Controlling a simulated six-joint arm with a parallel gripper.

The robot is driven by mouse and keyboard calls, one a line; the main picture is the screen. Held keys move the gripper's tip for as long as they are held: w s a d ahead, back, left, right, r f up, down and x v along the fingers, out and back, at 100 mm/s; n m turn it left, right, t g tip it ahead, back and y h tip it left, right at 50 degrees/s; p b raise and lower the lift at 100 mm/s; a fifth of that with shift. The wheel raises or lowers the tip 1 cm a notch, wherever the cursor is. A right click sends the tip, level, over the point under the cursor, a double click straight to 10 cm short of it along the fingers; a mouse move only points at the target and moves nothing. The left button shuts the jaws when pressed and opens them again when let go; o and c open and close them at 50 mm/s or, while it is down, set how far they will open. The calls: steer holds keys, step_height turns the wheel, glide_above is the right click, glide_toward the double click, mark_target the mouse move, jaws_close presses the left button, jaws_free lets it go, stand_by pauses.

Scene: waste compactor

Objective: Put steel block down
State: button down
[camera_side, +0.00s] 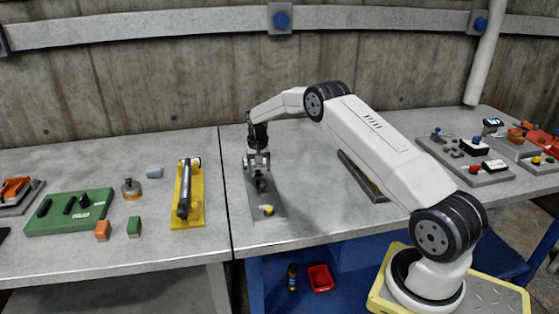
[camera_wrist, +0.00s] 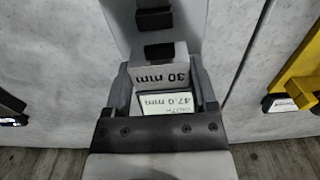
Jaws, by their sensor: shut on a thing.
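The steel block (camera_wrist: 160,72), a grey block marked "30 mm", sits between the two fingers of my gripper (camera_wrist: 162,85) in the wrist view. My gripper is shut on it. In the side view, my gripper (camera_side: 258,163) points down over the back part of a narrow grey plate (camera_side: 279,198). The block is too small there to make out clearly. I cannot tell whether the block touches the plate. The plate also shows in the wrist view (camera_wrist: 190,20), beyond the block, with black parts on it.
A yellow round part (camera_side: 268,210) is at the plate's front end. A yellow fixture (camera_side: 188,213) with a dark bar stands left, across the table seam. Further left are a green board (camera_side: 62,222) and small blocks. Bare table lies right of the plate. A small screen (camera_wrist: 168,106) reads "47.0 mm".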

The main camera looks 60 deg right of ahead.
mark_target(259, 167)
steer(key=shift+f, duration=1.1)
steer(key=shift+f, duration=0.15)
jaws_free()
step_height(259, 167, up, 12)
steer(key=shift+r, duration=0.15)
steer(key=shift+a, duration=0.1)
stand_by(0.4)
